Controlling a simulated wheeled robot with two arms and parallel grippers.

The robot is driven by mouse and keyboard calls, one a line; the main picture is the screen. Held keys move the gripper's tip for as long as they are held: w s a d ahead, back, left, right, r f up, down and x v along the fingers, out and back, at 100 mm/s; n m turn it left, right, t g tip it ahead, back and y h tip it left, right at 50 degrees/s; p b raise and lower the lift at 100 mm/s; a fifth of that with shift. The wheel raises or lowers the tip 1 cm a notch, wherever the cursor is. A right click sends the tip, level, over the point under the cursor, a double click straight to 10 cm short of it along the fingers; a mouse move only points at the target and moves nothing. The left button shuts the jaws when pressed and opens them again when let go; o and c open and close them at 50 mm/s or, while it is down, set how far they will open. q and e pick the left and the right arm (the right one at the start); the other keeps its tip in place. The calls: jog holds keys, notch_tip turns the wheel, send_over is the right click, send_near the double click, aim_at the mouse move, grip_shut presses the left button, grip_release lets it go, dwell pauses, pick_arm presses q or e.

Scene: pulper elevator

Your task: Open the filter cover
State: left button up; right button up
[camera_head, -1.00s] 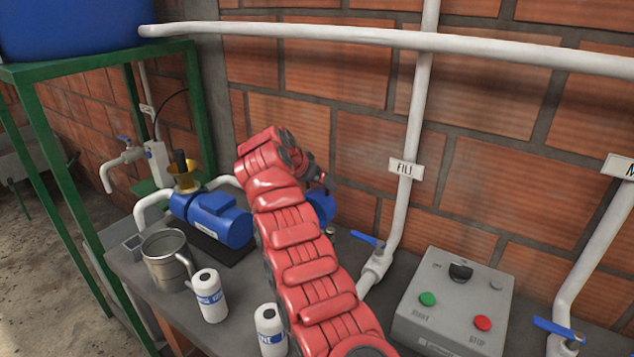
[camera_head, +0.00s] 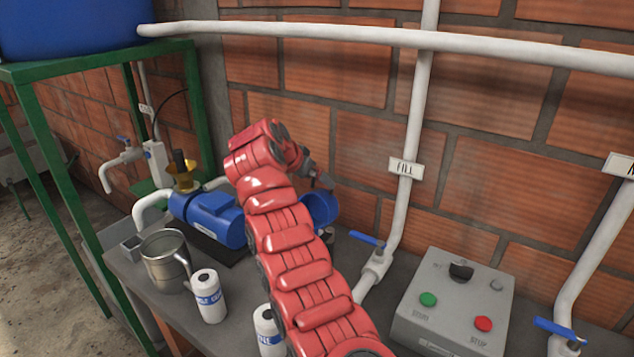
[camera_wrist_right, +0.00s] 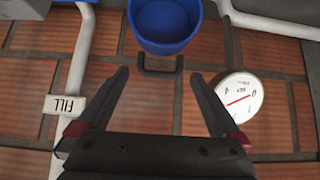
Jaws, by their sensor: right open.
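A blue round housing (camera_head: 320,208) sits at the right end of the blue pump (camera_head: 208,215), partly behind my right arm. In the right wrist view a blue round part (camera_wrist_right: 165,25) shows at the top, with a dark U-shaped handle (camera_wrist_right: 160,70) on its near side. I take this round part to be the filter cover, but its lid and seat are not clear. My right gripper (camera_head: 326,181) is just above the blue housing. In the right wrist view its fingers (camera_wrist_right: 158,76) are spread on either side of the handle, without visible contact. My left gripper is out of view.
A pressure gauge (camera_wrist_right: 240,97) is close beside one finger. A white pipe (camera_head: 408,130) with a blue-handled valve (camera_head: 367,240) rises to the right. A grey control box (camera_head: 455,302), metal jug (camera_head: 165,258) and white bottles (camera_head: 209,295) stand on the bench.

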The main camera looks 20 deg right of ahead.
jog(key=b+v, duration=0.1)
jog(key=v, duration=1.3)
jog(key=shift+a+r+b, duration=0.2)
jog(key=shift+r+b, duration=0.15)
jog(key=shift+c, duration=0.2)
